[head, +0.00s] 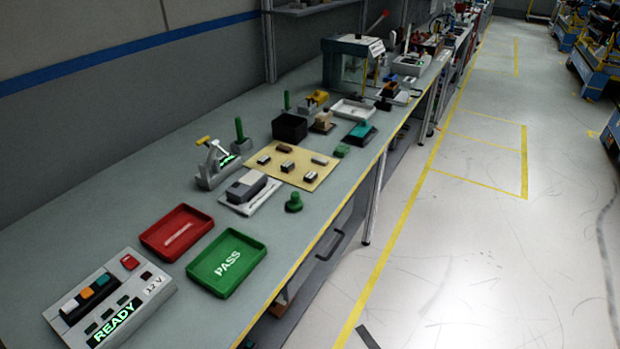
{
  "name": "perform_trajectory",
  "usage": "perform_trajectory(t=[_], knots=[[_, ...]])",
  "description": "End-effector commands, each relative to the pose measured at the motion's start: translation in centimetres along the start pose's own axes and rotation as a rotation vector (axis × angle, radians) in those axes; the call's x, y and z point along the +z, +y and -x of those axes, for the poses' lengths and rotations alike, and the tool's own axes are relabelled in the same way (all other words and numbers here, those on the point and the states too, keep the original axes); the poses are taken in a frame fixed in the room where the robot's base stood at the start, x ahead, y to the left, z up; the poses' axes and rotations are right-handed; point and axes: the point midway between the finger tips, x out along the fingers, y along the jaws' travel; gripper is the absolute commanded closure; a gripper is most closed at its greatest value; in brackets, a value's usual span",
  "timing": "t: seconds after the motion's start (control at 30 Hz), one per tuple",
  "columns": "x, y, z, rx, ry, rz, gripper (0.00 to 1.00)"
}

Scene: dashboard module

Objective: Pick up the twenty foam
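A tan board (283,184) lies on the bench and carries several small blocks. A dark-and-light block (264,160), a similar block (287,167) and another one (311,177) sit nearer. The blocks stand apart. I see no label naming any piece as the twenty foam, and I cannot tell which piece it is. My gripper is not in the head view.
A red tray (146,246) and a green PASS tray (194,275) lie nearer than the board. A READY control box (150,300) is at front left. A clamp fixture (208,181), grey block unit (238,205), green knob (294,203) and black bin (290,119) surround the board.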

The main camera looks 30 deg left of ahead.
Motion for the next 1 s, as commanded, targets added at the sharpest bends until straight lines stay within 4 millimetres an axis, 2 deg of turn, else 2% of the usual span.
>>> perform_trajectory(t=[0.4, 0.7, 1.0], knots=[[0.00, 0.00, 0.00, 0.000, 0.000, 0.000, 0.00], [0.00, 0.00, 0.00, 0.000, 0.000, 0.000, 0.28], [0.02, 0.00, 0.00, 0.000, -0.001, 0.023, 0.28]])
